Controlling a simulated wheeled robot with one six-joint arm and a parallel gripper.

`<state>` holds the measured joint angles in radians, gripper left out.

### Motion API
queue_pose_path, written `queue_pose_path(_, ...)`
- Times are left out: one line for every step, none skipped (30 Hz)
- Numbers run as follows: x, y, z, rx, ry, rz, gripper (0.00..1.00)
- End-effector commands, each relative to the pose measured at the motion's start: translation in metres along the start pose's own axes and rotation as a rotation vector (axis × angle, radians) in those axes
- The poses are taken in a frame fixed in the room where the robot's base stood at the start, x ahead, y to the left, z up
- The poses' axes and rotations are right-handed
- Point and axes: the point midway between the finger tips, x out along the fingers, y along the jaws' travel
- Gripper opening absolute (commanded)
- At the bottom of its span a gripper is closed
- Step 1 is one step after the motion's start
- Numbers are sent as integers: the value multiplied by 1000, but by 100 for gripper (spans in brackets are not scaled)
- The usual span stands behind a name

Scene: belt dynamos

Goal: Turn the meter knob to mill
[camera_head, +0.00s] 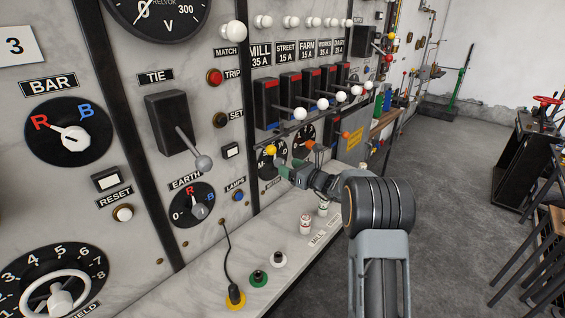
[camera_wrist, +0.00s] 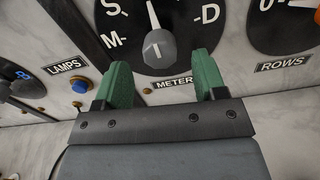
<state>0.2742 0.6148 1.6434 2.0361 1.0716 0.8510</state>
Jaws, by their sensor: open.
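The meter knob (camera_wrist: 159,48) is a grey knob on a black round dial (camera_wrist: 190,45) above a METER label. Its white pointer aims up and slightly left, out past the top of the frame. The letters M and S show on the dial's left and D on its right; the top of the dial is cut off. My gripper (camera_wrist: 163,65) is open, its green fingers to the left and right of the knob's lower end, with gaps on both sides. In the head view my gripper (camera_head: 287,170) is at the panel and partly hides the meter dial (camera_head: 266,165).
A ROWS dial (camera_wrist: 285,25) lies to the right, and a blue LAMPS button (camera_wrist: 80,87) to the left. A yellow ball (camera_head: 271,150) sits near the meter dial in the head view.

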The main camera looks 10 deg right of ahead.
Motion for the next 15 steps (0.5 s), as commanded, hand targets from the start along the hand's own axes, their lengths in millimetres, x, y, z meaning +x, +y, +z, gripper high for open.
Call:
queue_pose_path(9, 1, 1, 0, 2, 2, 65)
queue_pose_path(12, 1, 1, 1, 1, 2, 65)
queue_pose_path(17, 1, 1, 0, 0, 2, 65)
queue_pose_path(21, 1, 1, 1, 1, 2, 65)
queue_pose_path(24, 1, 1, 0, 1, 2, 65)
queue_pose_path(27, 0, 1, 0, 1, 1, 65)
queue_pose_path(29, 0, 1, 0, 1, 1, 65)
queue_pose_path(31, 0, 0, 0, 1, 0, 65)
queue_pose_path(33, 0, 0, 0, 1, 0, 65)
queue_pose_path(35, 0, 0, 0, 1, 0, 65)
queue_pose_path(36, 0, 0, 0, 1, 1, 65)
queue_pose_path(37, 0, 0, 0, 1, 1, 65)
queue_pose_path(37, 0, 0, 0, 1, 1, 65)
queue_pose_path(38, 0, 0, 0, 1, 1, 65)
queue_pose_path(38, 0, 0, 0, 1, 1, 65)
